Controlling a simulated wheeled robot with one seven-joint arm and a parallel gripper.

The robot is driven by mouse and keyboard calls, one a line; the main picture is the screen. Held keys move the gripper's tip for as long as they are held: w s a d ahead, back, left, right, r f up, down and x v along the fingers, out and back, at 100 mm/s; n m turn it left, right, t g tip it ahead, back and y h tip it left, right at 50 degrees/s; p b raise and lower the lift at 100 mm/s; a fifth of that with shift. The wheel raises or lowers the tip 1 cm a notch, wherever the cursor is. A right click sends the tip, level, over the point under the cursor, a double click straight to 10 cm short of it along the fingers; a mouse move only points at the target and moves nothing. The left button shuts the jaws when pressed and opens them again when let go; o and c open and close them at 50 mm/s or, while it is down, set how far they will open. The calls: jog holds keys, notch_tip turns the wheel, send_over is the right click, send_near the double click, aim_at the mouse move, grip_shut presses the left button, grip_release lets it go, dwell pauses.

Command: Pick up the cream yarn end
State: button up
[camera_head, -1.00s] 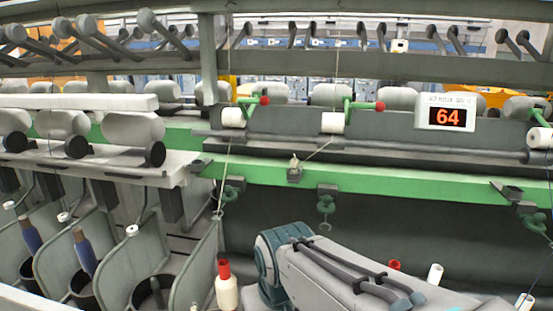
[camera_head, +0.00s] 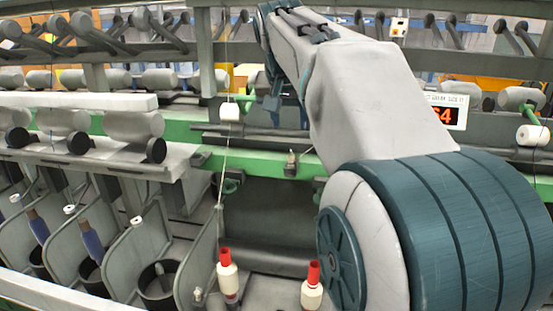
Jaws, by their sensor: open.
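A small pale tip, which looks like the cream yarn end (camera_head: 291,157), stands up from a small grey holder (camera_head: 290,171) on the green rail. A short thread slants up right from it and passes behind my arm. My arm reaches up from the lower right and bends over at the top. What looks like my gripper (camera_head: 287,112) hangs as dark narrow parts above and behind the yarn end, apart from it. It is partly hidden by my arm and looks open and empty.
Two red-topped cream bobbins (camera_head: 227,276) stand below. The green rail (camera_head: 255,163) crosses the middle. Grey dividers with bobbins fill the lower left. My arm partly covers the number display (camera_head: 446,113).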

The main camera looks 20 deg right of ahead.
send_over(291, 155)
jog(key=s+a, duration=0.2)
jog(key=s, duration=0.1)
notch_tip(291, 155, down, 7)
jog(key=shift+p+x, duration=0.7)
jog(key=shift+x, duration=2.15)
jog(key=shift+c, duration=0.3)
jog(key=c, duration=0.7)
